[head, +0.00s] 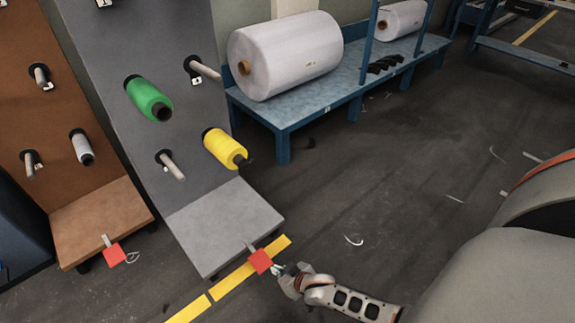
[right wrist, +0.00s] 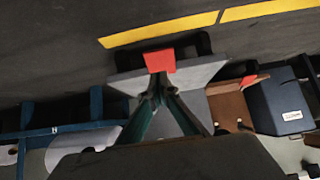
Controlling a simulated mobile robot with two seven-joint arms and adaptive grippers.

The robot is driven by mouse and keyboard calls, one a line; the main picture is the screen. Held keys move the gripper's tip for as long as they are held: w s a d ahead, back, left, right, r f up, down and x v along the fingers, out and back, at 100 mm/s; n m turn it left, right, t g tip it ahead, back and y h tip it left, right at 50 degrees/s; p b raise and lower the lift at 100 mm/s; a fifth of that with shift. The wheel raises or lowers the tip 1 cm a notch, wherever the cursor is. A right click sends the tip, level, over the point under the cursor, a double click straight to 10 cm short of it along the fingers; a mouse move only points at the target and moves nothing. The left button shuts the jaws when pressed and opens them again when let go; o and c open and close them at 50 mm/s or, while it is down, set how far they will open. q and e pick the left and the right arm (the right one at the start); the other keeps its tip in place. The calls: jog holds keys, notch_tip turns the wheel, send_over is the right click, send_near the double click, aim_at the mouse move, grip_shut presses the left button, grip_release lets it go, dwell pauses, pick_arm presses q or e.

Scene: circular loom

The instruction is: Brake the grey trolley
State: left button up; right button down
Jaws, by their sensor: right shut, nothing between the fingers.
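The grey trolley (head: 222,218) stands left of centre in the head view, with a tall grey peg panel and a flat base. A red brake pedal (head: 260,262) on a short stem sticks out from its front edge. My right gripper (head: 277,268) is shut and empty, just right of the pedal in the head view. In the right wrist view the red pedal (right wrist: 160,61) is right in front of the closed fingertips (right wrist: 155,84). I cannot tell whether they touch it or whether the pedal is pressed down. My left gripper is not in view.
A brown trolley (head: 100,222) with its own red pedal (head: 114,255) stands to the left. Green (head: 149,99) and yellow (head: 225,148) spools sit on the grey panel. A blue bench (head: 284,113) with white rolls stands behind. The floor on the right is clear.

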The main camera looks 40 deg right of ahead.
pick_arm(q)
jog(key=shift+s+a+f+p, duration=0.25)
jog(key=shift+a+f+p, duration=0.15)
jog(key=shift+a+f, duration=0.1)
pick_arm(e)
jog(key=s, duration=0.1)
jog(key=s+r, duration=0.1)
jog(key=s, duration=0.1)
jog(key=shift+r, duration=0.1)
